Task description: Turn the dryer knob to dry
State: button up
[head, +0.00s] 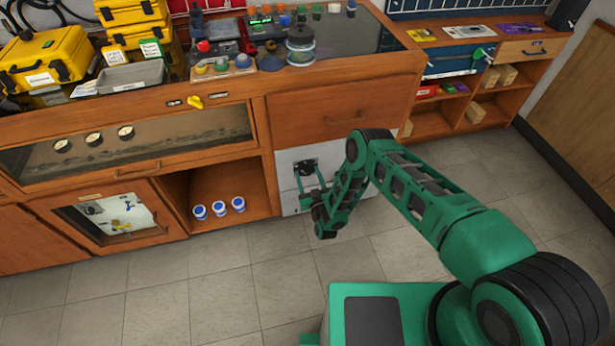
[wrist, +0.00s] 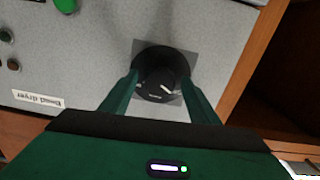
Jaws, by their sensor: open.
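The dryer knob (wrist: 158,84) is round and black with a white mark pointing to the lower right in the wrist view. It sits on a dark square plate on the grey dryer panel (wrist: 100,60). A label reading "Bead dryer" (wrist: 38,99) shows upside down at the left. My gripper (wrist: 159,77) is open, with one green finger on each side of the knob. I cannot tell whether the fingers touch it. In the head view my gripper (head: 308,178) is at the light panel (head: 287,180) low in the cabinet, and the knob is a dark spot (head: 305,167).
A green button (wrist: 66,5) and small dark controls (wrist: 13,65) are on the panel. An open shelf with blue and white jars (head: 219,208) is left of the panel. A wooden drawer (head: 345,112) is above it. The tiled floor (head: 200,280) in front is clear.

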jog(key=c, duration=1)
jog(key=shift+c, duration=0.2)
